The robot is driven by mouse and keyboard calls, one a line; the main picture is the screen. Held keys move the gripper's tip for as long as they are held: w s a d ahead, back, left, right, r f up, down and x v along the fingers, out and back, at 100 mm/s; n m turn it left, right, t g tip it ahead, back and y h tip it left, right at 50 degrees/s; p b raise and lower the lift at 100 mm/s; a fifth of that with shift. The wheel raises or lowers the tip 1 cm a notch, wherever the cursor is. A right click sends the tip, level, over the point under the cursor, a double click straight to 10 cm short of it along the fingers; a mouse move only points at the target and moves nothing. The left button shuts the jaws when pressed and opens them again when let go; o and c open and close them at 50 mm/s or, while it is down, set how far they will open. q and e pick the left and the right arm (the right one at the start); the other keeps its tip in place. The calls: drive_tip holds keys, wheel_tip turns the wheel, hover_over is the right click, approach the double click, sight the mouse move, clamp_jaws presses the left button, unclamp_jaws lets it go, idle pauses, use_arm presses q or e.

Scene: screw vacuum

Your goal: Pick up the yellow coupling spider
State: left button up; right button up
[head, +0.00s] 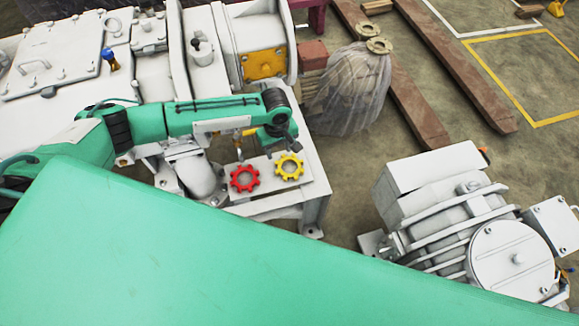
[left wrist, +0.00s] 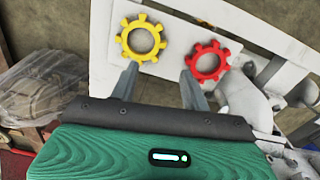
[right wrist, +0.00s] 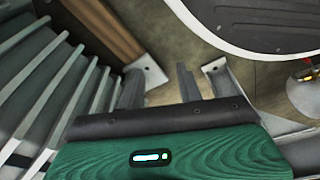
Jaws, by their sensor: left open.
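The yellow coupling spider (head: 281,168), a toothed ring with a round hole, lies flat on the pale plate (head: 268,185) of a machine base. A similar red coupling spider (head: 236,181) lies to its left. My left gripper (head: 267,148) is open and empty above the plate. In the left wrist view the yellow spider (left wrist: 124,41) is beyond the left fingertip of the gripper (left wrist: 160,80), and the red spider (left wrist: 191,62) is beyond the right one. Neither is between the fingers. My right gripper (right wrist: 160,88) is open and empty, away from both spiders.
A large white machine (head: 150,60) stands behind the plate. A plastic-wrapped bundle (head: 350,90) is on the floor to the right. A grey motor unit (head: 450,225) stands at the right. Ribbed metal (right wrist: 60,95) is left of my right gripper.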

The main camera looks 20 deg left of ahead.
use_arm(q)
hover_over(279, 170)
wheel_tip(279, 170, down, 8)
drive_tip(key=shift+s+f+b, duration=0.1)
drive_tip(key=shift+s+b, duration=0.05)
drive_tip(key=shift+b, duration=0.3)
wheel_tip(279, 170, down, 5)
drive_tip(key=shift+r+b, duration=0.15)
drive_tip(key=shift+b, duration=0.2)
drive_tip(key=shift+f, duration=0.4)
clamp_jaws()
use_arm(e)
drive_tip(key=r, duration=0.1)
drive_tip(key=w+r, duration=0.1)
drive_tip(key=w+a+r, duration=0.1)
drive_tip(key=r, duration=0.1)
